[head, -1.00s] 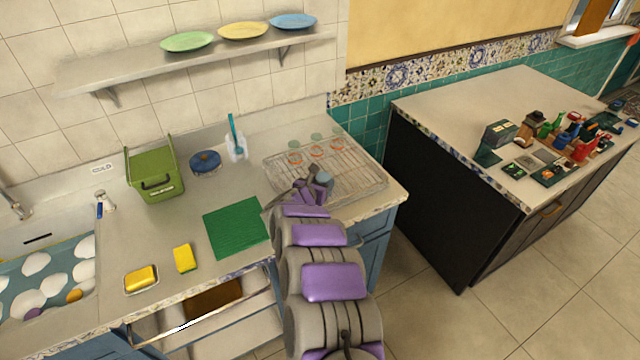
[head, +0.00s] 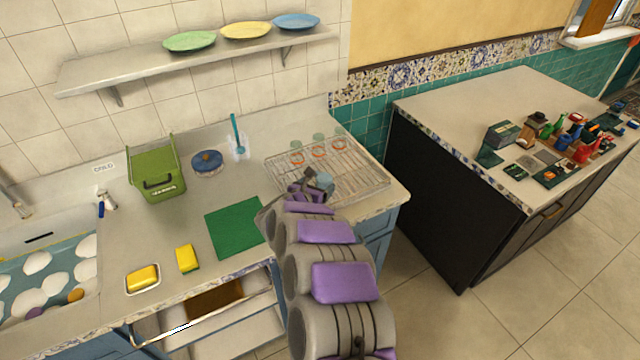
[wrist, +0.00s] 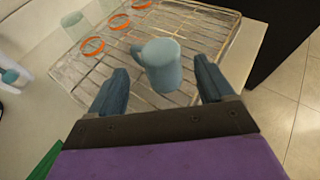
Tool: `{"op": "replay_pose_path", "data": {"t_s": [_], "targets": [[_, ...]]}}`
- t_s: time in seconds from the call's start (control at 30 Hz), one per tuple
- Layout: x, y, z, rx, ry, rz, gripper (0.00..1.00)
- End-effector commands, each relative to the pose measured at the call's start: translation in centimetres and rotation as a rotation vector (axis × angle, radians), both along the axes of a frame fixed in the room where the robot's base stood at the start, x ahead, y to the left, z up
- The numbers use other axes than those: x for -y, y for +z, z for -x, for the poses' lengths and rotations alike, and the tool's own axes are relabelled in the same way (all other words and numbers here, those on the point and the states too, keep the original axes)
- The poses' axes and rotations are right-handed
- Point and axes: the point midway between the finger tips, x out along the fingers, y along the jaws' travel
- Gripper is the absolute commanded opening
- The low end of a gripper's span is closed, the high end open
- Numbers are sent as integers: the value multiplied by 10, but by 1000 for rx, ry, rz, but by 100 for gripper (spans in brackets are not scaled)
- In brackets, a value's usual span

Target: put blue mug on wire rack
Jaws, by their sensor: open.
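The blue mug (wrist: 161,65) is pale blue and stands upright on the wire rack (wrist: 215,45) in the wrist view. Its handle points to the left. My gripper (wrist: 158,85) is open, with one finger on each side of the mug's near end and a visible gap to each. In the head view the mug (head: 323,181) shows just beyond my gripper (head: 312,190), partly hidden by it. The rack (head: 362,185) lies on the counter's right end.
Several glasses with orange rings (head: 318,147) stand along the rack's back. A green cloth (head: 236,227) lies left of my arm. The rack's right part is clear.

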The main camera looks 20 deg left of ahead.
Motion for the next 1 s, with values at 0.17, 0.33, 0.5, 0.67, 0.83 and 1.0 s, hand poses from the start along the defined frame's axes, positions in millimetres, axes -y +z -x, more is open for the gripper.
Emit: {"op": "replay_pose_path", "data": {"t_s": [0.17,0.33,0.5,0.67,0.83,1.0], "targets": [[-2,13,29,-2,4,-3,81],[-2,23,54,-2,3,-1,81],[-3,29,72,-1,0,1,81],[-3,31,78,-1,0,2,81],[-3,31,79,-1,0,2,81],[-7,39,75,-15,41,14,81]]}}
